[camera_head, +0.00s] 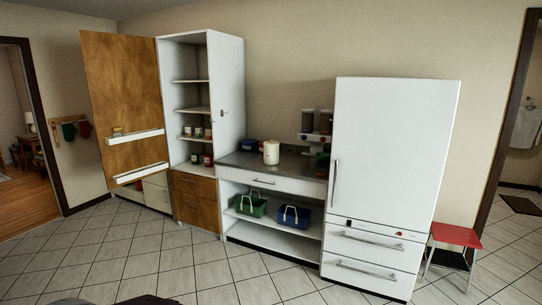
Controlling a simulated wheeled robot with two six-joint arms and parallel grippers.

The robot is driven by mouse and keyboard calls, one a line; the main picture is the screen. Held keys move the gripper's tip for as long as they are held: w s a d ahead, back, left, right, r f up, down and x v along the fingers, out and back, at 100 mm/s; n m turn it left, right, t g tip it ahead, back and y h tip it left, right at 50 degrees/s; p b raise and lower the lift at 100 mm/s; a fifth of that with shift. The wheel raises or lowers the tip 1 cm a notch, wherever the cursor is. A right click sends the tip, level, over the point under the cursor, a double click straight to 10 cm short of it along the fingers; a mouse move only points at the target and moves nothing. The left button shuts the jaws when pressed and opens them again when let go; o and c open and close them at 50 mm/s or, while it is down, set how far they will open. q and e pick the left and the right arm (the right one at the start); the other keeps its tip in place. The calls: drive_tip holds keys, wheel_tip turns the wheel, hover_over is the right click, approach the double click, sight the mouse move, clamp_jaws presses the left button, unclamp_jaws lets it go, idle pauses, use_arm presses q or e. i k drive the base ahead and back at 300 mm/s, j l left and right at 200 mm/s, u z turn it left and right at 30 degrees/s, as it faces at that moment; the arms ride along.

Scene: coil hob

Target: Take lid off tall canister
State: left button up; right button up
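A cream-coloured tall canister (271,154) stands upright on the grey counter (240,160), left of the fridge. Its top looks covered, with a small knob-like bump, but the lid's edge is too small to make out. Neither of my grippers shows in this view, and nothing touches the canister.
A white fridge (390,150) stands right of the counter. A tall cupboard (227,95) with an open wooden door (122,90) stands left. A green basket (251,206) and a blue basket (293,217) sit below the counter. A red stool (456,236) is at right. The tiled floor (150,255) in front is clear.

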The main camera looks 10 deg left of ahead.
sight(271, 142)
drive_tip(key=i+j+u, duration=0.35)
drive_tip(key=i+j, duration=0.15)
drive_tip(key=i, duration=0.35)
drive_tip(key=i+j+u, duration=0.35)
drive_tip(key=i, duration=0.5)
drive_tip(key=i+u, duration=0.3)
drive_tip(key=i, duration=0.55)
drive_tip(key=i+j+z, duration=0.1)
drive_tip(key=i+z, duration=0.25)
drive_tip(key=i, duration=0.15)
drive_tip(key=i+j+z, duration=0.3)
drive_tip(key=i, duration=0.2)
drive_tip(key=i+j+z, duration=0.35)
drive_tip(key=i, duration=0.15)
drive_tip(key=i+j+z, duration=0.15)
drive_tip(key=z, duration=0.3)
drive_tip(key=i+j+z, duration=0.25)
drive_tip(key=z, duration=0.2)
drive_tip(key=i+j+z, duration=0.15)
drive_tip(key=j+z, duration=0.3)
drive_tip(key=i+j+z, duration=0.1)
drive_tip(key=j+z, duration=0.15)
drive_tip(key=z, duration=0.2)
drive_tip(key=j+z, duration=1.05)
drive_tip(key=j, duration=0.1)
